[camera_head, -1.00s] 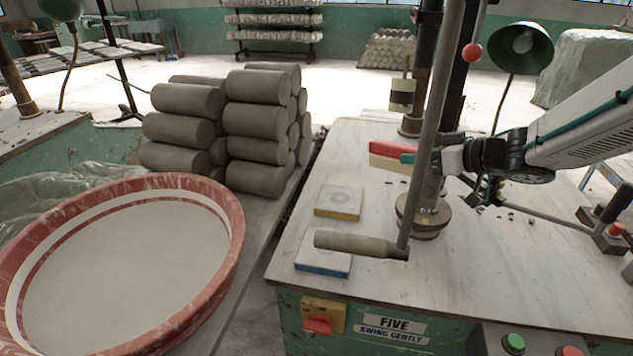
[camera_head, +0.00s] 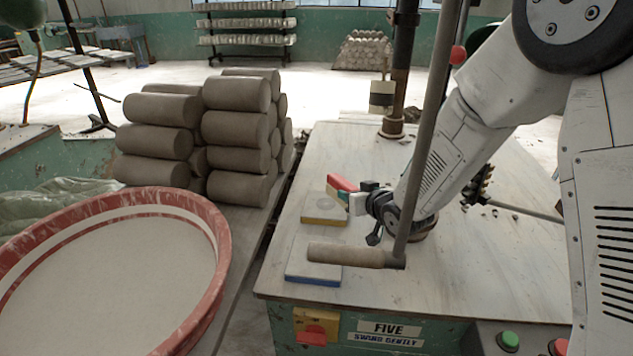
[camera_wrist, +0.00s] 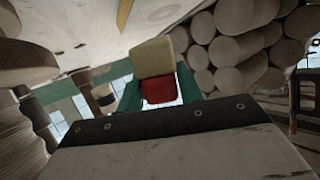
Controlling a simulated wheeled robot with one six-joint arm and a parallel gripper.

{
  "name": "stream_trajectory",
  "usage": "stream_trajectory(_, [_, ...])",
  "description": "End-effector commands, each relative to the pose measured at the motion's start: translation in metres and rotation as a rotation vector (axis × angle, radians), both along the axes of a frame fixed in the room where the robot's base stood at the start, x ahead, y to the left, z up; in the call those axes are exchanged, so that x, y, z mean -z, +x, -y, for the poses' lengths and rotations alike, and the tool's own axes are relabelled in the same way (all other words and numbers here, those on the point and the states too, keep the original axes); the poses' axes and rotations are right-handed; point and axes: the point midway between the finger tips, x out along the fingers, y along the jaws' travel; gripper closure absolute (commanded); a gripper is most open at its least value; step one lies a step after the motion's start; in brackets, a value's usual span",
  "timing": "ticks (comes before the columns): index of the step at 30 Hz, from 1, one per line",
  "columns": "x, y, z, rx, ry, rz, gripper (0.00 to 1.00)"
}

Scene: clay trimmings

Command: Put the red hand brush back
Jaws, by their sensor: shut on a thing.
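The red hand brush, with a red back (camera_head: 341,183) and cream bristles, is held in my gripper (camera_head: 346,197) above the bench, close to the far pad. In the wrist view the brush's red part (camera_wrist: 160,88) sits between the teal fingers of my gripper (camera_wrist: 158,93), with the cream part beyond it. In the head view my gripper partly hides the brush. The far yellow-edged pad (camera_head: 322,213) lies just below and left of the brush; I cannot tell whether they touch.
A blue-edged pad (camera_head: 312,270) lies nearer the front. A crank with a wooden handle (camera_head: 345,255) and upright rod (camera_head: 428,130) stands before my arm. Stacked clay cylinders (camera_head: 236,130) and a red-rimmed basin (camera_head: 215,250) are at left. The far bench top (camera_head: 345,145) is clear.

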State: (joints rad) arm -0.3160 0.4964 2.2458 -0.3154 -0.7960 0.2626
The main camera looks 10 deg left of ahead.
Motion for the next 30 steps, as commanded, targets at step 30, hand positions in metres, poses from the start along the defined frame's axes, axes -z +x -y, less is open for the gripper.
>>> stream_trajectory(30, [0.014, 0.111, -0.050, -0.013, 0.001, 0.001, 0.93])
